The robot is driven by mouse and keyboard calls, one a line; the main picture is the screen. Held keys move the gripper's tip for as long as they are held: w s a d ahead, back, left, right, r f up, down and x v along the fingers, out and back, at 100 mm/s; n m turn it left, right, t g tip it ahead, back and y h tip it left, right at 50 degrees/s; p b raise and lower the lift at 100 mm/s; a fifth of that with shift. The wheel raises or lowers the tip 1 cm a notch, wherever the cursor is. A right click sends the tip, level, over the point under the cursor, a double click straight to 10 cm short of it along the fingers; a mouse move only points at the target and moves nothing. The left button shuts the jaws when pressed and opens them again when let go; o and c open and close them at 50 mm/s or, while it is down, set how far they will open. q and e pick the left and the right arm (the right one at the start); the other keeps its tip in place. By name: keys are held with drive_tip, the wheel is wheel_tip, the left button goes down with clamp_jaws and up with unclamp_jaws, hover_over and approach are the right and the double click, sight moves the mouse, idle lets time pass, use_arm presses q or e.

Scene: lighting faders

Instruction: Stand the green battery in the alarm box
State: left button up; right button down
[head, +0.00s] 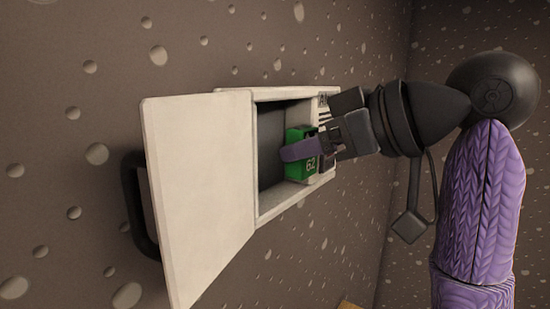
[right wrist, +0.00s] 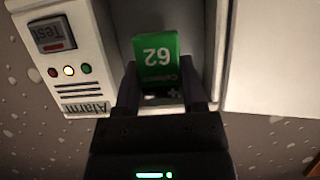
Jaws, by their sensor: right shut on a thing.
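The green battery (head: 297,140), marked 62, is inside the opening of the white alarm box (head: 265,220) on the wall. It also shows in the right wrist view (right wrist: 157,54), between my fingers. My right gripper (head: 300,150) reaches in from the right and is shut on the battery. The battery looks roughly upright in the head view. Whether its base touches the box floor cannot be told. The box door (head: 197,190) hangs open to the left. My left gripper is not in view.
The door has a dark handle (head: 138,205) on its outer face. The box's front panel (right wrist: 70,60) carries a Test button (right wrist: 54,34), small lamps with the middle one lit yellow, and slots. The dark left part of the box interior (head: 270,145) is free.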

sight(279, 198)
drive_tip(key=w+a, duration=0.2)
drive_tip(key=a, duration=0.1)
drive_tip(key=shift+w+r+p, duration=0.1)
drive_tip(key=shift+r+p, duration=0.05)
drive_tip(key=shift+p, duration=0.25)
drive_tip(key=f+b, duration=0.2)
drive_tip(key=f, duration=0.1)
drive_tip(key=f+b, duration=0.1)
drive_tip(key=b, duration=0.1)
drive_tip(key=shift+w+a+f, duration=0.15)
drive_tip(key=shift+w+a, duration=0.05)
drive_tip(key=shift+a, duration=0.05)
drive_tip(key=shift+r, duration=0.2)
drive_tip(key=shift+f, duration=0.15)
drive_tip(key=shift+c, duration=0.9)
unclamp_jaws()
drive_tip(key=shift+r+p, duration=0.25)
drive_tip(key=shift+p, duration=0.05)
drive_tip(key=p+v, duration=0.1)
drive_tip(key=v, duration=1.1)
drive_tip(key=shift+d+f, duration=0.1)
drive_tip(key=shift+f, duration=0.05)
